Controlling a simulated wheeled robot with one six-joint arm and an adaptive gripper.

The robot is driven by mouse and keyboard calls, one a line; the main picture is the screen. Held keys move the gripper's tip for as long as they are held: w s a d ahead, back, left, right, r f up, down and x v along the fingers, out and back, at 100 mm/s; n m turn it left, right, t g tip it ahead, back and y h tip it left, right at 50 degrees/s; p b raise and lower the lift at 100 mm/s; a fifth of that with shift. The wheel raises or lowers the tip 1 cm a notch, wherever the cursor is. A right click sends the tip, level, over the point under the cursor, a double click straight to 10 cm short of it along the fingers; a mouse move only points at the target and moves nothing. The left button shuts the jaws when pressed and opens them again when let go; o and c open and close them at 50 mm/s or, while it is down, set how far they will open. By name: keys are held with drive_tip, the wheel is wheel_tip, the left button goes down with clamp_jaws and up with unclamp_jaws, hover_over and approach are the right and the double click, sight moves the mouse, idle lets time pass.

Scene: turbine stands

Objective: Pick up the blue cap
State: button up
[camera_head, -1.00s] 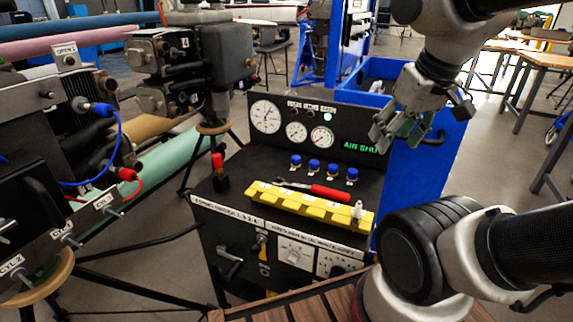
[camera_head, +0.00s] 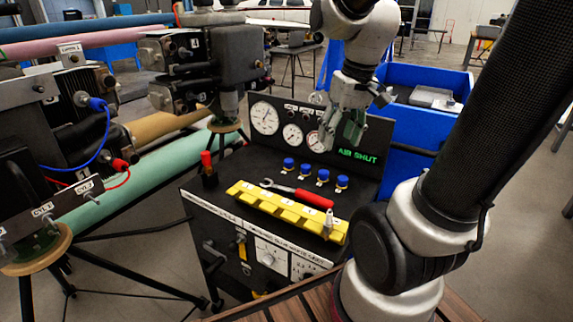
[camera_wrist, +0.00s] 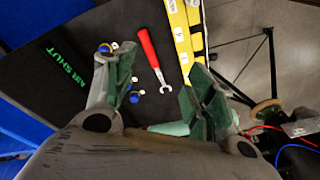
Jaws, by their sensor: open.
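Several blue caps stand in a row on the black panel's sloping top, below the gauges; the leftmost cap (camera_head: 289,163) and the rightmost cap (camera_head: 342,181) mark its ends. My gripper (camera_head: 343,136) hangs open and empty above and behind the right part of the row, in front of the gauge face. In the wrist view my gripper's (camera_wrist: 150,68) two green-lined fingers are spread wide. One blue cap (camera_wrist: 134,97) shows just inside the left finger, and another is partly covered by that finger's tip. Which cap is meant cannot be told.
A red-handled wrench (camera_head: 300,194) lies between the caps and a yellow slotted rail (camera_head: 280,208). It also shows between the fingers in the wrist view (camera_wrist: 150,50). A red-topped fitting (camera_head: 207,168) stands at the left. Blue bins (camera_head: 415,125) stand behind on the right.

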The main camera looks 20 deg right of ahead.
drive_tip(key=w+d+f+n+y, duration=0.1)
drive_tip(key=w+f+n, duration=0.1)
drive_tip(key=w+f, duration=0.6)
drive_tip(key=w+d+f+n+y, duration=0.1)
drive_tip(key=w+f, duration=0.4)
drive_tip(key=w, duration=0.6)
drive_tip(key=n+t, duration=0.2)
drive_tip(key=n, duration=0.2)
approach(289, 160)
wheel_tip(289, 160, down, 2)
drive_tip(key=x, duration=0.7)
drive_tip(key=shift+w+a+f, duration=0.15)
drive_tip(key=shift+w+a, duration=0.1)
drive_tip(key=shift+a, duration=0.05)
drive_tip(key=c, duration=0.9)
wheel_tip(289, 160, up, 10)
drive_tip(key=shift+o, duration=1.3)
clamp_jaws()
